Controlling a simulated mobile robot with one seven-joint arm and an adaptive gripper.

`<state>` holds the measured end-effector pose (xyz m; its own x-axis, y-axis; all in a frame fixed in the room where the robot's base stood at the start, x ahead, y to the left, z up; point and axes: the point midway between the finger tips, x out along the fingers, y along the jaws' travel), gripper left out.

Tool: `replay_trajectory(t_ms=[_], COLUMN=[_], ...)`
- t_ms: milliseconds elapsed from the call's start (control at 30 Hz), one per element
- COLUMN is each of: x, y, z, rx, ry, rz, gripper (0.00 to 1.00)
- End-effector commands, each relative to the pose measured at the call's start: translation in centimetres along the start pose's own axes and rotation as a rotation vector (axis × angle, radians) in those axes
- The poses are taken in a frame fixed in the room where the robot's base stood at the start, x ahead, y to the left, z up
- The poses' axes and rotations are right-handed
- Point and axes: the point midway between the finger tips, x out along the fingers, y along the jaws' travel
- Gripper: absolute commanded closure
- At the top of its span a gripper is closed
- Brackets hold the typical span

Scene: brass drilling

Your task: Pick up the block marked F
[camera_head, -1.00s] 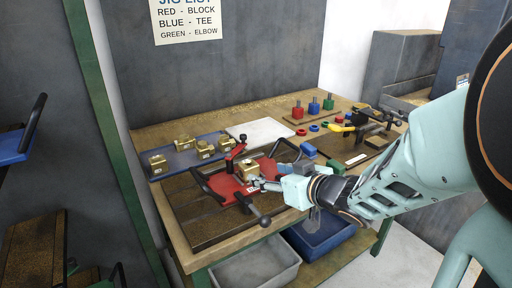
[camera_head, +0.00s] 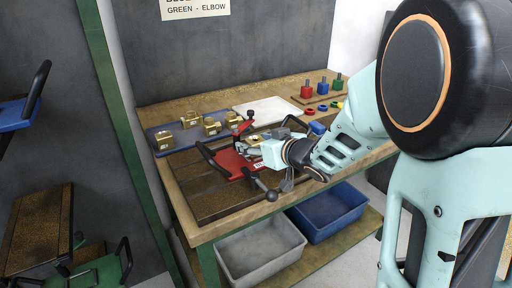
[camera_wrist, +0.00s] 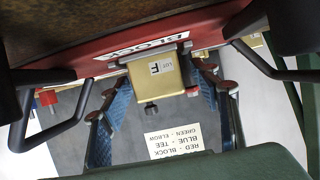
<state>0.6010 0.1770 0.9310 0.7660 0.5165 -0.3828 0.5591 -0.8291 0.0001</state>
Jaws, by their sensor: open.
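The brass block marked F (camera_wrist: 155,80) sits in the red jig (camera_wrist: 205,35), which carries the label BLOCK. Its face with "LOT F" shows in the wrist view. My gripper (camera_wrist: 165,95) is open, with one blue finger on each side of the block. A gap shows beside the block on both sides, and I see no clear contact. In the head view, my gripper (camera_head: 246,150) is at the red jig (camera_head: 232,162), and it partly hides the block (camera_head: 255,140).
Several other brass pieces (camera_head: 212,126) stand on the blue tray (camera_head: 178,139) to the left. The jig's black handles (camera_wrist: 60,125) lie close on both sides of my gripper. Grey and blue bins (camera_head: 262,250) are below the bench.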

Motion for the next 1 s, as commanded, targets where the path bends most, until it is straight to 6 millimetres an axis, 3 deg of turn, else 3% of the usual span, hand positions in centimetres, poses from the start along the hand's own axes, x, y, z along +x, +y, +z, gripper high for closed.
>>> replay_trajectory(t_ms=[67, 567, 1000], x=[-0.03, -0.05, -0.15], y=[0.01, 0.0, 0.01], z=[-0.02, -0.01, -0.46], rx=[0.0, 0.0, -0.001], ry=[0.0, 0.0, 0.005], rz=[0.0, 0.0, -0.001], gripper=[0.44, 0.99, 1.0])
